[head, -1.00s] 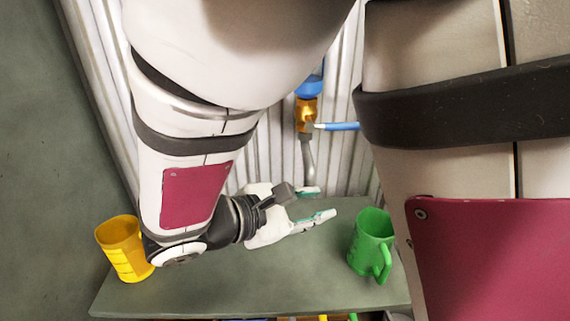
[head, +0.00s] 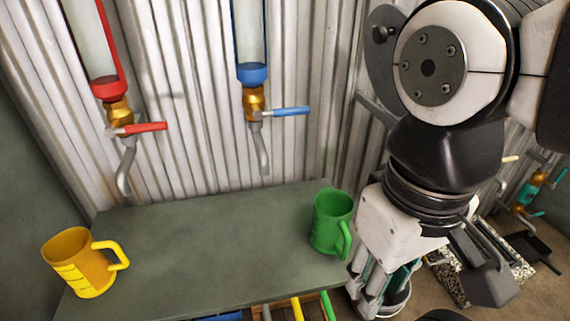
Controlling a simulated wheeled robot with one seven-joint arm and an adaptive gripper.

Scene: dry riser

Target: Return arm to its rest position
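My gripper (head: 382,292) hangs at the lower right with its fingers pointing down, just right of the green mug. Its fingers, with teal pads, stand apart, and I see nothing held between them. My arm is folded up above it on the right side of the view. The green mug (head: 331,222) stands upright at the right end of the grey-green bench (head: 215,240). The yellow mug (head: 78,262) stands at the left end of the bench, its handle to the right.
On the corrugated wall, a red-handled tap (head: 118,125) and a blue-handled tap (head: 255,108) hang over the bench. The bench middle is clear. A bucket (head: 396,302) stands behind my gripper. A stone-edged patch and dark dustpan-like item (head: 535,250) lie on the floor at right.

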